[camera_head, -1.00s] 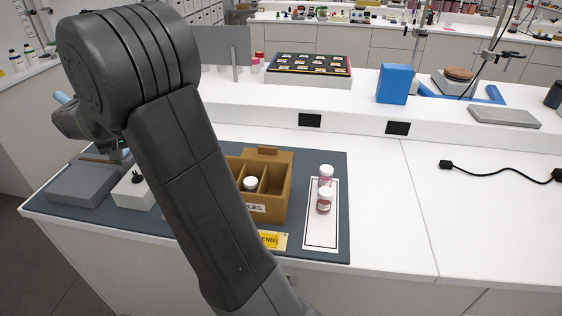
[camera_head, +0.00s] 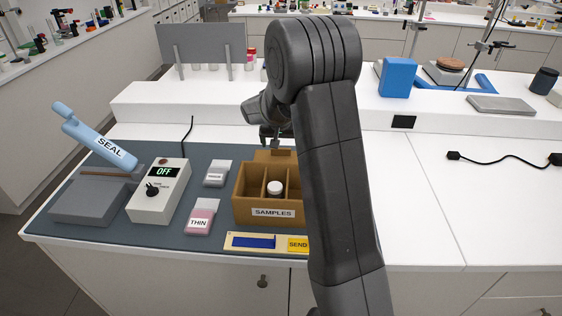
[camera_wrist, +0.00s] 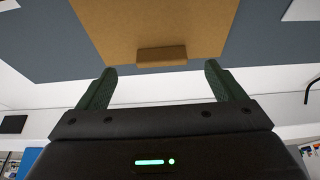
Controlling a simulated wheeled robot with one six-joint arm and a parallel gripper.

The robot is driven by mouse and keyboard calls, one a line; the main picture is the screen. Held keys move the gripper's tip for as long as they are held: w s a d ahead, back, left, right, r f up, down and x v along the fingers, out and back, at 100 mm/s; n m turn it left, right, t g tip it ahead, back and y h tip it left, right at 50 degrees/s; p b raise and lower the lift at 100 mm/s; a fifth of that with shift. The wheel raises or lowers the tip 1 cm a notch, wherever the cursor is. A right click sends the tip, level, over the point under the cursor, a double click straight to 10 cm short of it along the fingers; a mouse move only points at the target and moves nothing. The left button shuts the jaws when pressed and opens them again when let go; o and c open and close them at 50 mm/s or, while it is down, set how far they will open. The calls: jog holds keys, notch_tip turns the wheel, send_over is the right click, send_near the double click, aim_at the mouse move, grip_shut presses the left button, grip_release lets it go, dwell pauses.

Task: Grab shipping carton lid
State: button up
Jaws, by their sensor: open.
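The brown shipping carton (camera_head: 240,207) labelled SAMPLES stands on the dark mat with its compartments open to view. A white-capped jar (camera_head: 275,188) is in one compartment. The lid (camera_head: 280,155) shows as a brown panel at the carton's back edge, partly hidden by my arm. In the wrist view the brown lid panel (camera_wrist: 150,22) fills the top middle, with a raised lip (camera_wrist: 162,55) on its near edge. My gripper (camera_wrist: 160,69) is open and empty. Its two fingers lie on either side of the lip, which looks apart from both. In the head view my gripper (camera_head: 270,138) is just behind the carton.
A press with a blue SEAL handle (camera_head: 95,138), an OFF control box (camera_head: 158,196), two labelled pouches, one marked THIN (camera_head: 201,218), and a SEND strip (camera_head: 252,242) share the mat. A raised white ledge (camera_head: 180,103) runs behind.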

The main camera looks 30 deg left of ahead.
aim_at(281, 149)
jog(key=shift+a+p+x, duration=0.2)
jog(key=shift+p+x, duration=0.5)
jog(key=shift+x, duration=1.6)
jog(key=shift+w+r, duration=0.1)
jog(key=shift+w, duration=0.05)
jog(key=c, duration=1.1)
